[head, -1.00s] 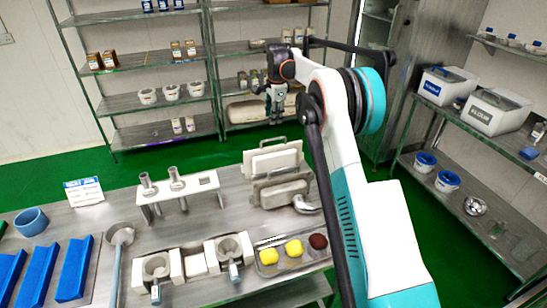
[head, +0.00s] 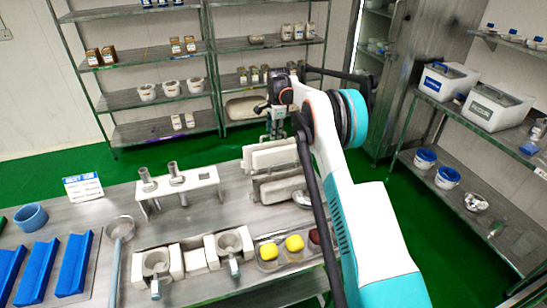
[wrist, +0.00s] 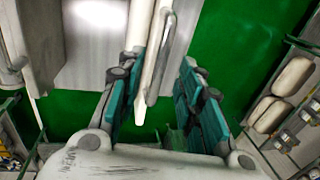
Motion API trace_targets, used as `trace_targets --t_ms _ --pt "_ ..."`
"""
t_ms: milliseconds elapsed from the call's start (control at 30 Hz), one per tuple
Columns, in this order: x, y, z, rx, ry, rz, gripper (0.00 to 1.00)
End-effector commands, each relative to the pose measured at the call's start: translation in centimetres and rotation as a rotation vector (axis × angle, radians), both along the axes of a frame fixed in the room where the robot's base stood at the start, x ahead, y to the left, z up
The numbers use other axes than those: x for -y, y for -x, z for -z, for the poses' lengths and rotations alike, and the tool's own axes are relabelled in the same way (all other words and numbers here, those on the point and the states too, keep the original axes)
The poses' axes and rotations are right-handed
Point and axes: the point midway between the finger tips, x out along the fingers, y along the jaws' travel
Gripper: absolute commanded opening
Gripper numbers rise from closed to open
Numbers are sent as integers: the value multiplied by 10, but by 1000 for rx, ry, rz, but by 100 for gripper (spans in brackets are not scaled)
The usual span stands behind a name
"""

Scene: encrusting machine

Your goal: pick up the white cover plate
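Two white cover plates with grey handles stand upright on the steel table, one behind the other: a rear cover plate (head: 272,156) and a front cover plate (head: 280,188). My gripper (head: 276,136) is over the upper edge of the rear plate. In the wrist view my gripper (wrist: 158,95) is open. The edge of a white plate (wrist: 142,35) and its metal handle (wrist: 167,55) reach between the teal finger pads, with a gap visible to the right pad. The other plate (wrist: 35,45) is at the left of the wrist view.
A white stand with metal tubes (head: 180,185) is left of the plates. A tray with yellow and dark dough balls (head: 268,252) is in front. Blue trays (head: 73,265) lie at the table's left. Shelves (head: 155,98) stand behind; green floor lies between.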

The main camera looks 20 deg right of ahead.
Motion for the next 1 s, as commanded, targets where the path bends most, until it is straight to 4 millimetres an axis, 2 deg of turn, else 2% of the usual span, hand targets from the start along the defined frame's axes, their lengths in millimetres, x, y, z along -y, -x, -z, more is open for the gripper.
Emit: trace_targets --t_ms 100,200,433,567,600,1000 --pt "2 -3 20 0 0 0 34" --pt "2 -4 29 0 0 0 34" --pt "2 -5 30 0 0 0 34" --pt "2 -5 30 0 0 0 4" --pt "3 -5 30 0 0 0 0" --pt "3 -5 29 0 0 0 0"
